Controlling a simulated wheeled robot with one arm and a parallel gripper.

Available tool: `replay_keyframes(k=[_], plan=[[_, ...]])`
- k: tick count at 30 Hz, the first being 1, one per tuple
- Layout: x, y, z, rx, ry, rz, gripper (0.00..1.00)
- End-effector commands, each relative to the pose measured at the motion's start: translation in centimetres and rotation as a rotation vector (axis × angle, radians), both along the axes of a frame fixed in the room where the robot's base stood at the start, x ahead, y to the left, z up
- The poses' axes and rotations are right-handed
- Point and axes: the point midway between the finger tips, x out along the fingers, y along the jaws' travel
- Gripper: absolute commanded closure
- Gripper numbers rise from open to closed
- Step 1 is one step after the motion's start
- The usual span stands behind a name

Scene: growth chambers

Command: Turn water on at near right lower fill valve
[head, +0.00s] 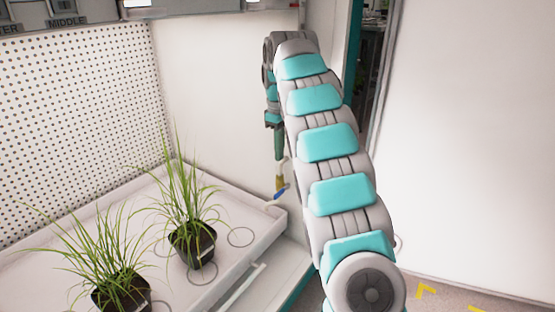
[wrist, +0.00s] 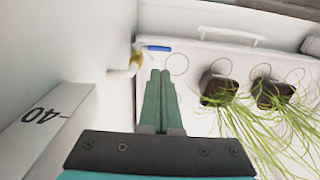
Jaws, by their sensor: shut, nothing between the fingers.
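The fill valve has a brass body (wrist: 137,61) on a white pipe and a blue lever handle (wrist: 158,48). In the head view the blue handle (head: 280,195) sits at the right back corner of the white tray, below my gripper (head: 279,158). In the wrist view my gripper (wrist: 161,73) has its green fingers together and empty. The fingertips appear just short of the handle, beside the brass body. I cannot tell whether they touch the valve.
The white tray (head: 232,207) holds two potted grass plants (head: 193,243) (head: 122,291). A perforated wall (head: 85,110) stands at the left. A white panel marked 40 (wrist: 45,120) is close to my gripper's left in the wrist view. A plain white wall (head: 465,140) is at the right.

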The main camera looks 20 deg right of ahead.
Motion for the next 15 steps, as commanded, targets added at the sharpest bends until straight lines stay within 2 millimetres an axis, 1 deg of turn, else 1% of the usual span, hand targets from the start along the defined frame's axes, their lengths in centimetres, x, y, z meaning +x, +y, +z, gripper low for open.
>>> replay_keyframes(k=[1,5,11,15], plan=[[-0.1,0.0,-0.7,0.000,0.005,-0.001,1.00],[-0.1,0.0,-2.3,0.000,0.004,-0.001,1.00],[-0.1,0.0,-5.1,-0.001,0.003,-0.001,1.00],[-0.1,0.0,-7.4,-0.001,0.002,-0.001,1.00]])
